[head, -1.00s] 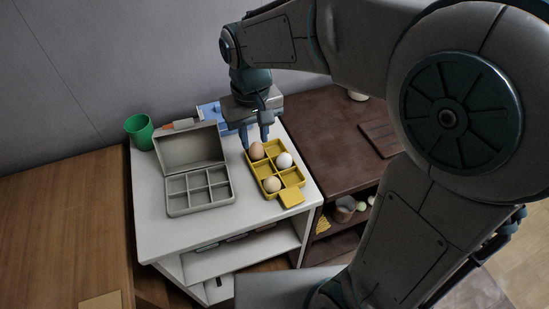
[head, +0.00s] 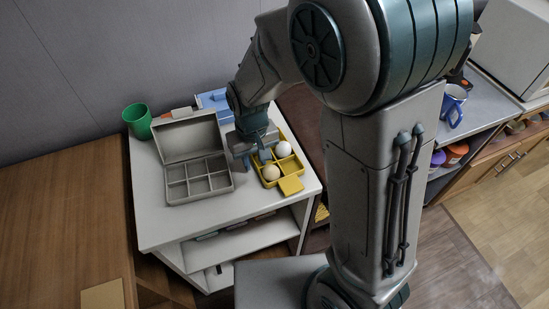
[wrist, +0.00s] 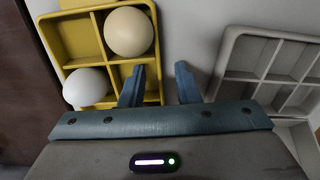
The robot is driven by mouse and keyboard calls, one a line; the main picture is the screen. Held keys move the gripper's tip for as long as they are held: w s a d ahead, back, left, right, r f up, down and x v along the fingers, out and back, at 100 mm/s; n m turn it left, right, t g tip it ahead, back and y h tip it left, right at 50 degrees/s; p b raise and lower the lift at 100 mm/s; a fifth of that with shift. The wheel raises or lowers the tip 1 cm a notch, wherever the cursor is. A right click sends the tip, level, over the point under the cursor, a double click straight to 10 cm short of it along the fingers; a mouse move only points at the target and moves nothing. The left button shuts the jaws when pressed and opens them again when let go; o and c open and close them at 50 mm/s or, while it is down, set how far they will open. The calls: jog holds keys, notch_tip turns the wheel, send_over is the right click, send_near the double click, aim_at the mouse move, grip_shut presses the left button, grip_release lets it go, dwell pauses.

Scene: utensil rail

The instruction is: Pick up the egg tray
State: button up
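The yellow egg tray (head: 290,186) sits on the white cabinet top, with a white egg (head: 283,149) and a tan egg (head: 271,173) in its compartments. I cannot tell whether either finger touches the tray.
An open grey compartment box (head: 198,180) with a raised lid stands close to the left of the tray. A green cup (head: 137,121) and a blue item (head: 213,99) are at the back. A brown surface adjoins on the right, mostly behind my arm.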

jog(key=shift+f, duration=0.4)
grip_shut()
jog(key=shift+r, duration=0.1)
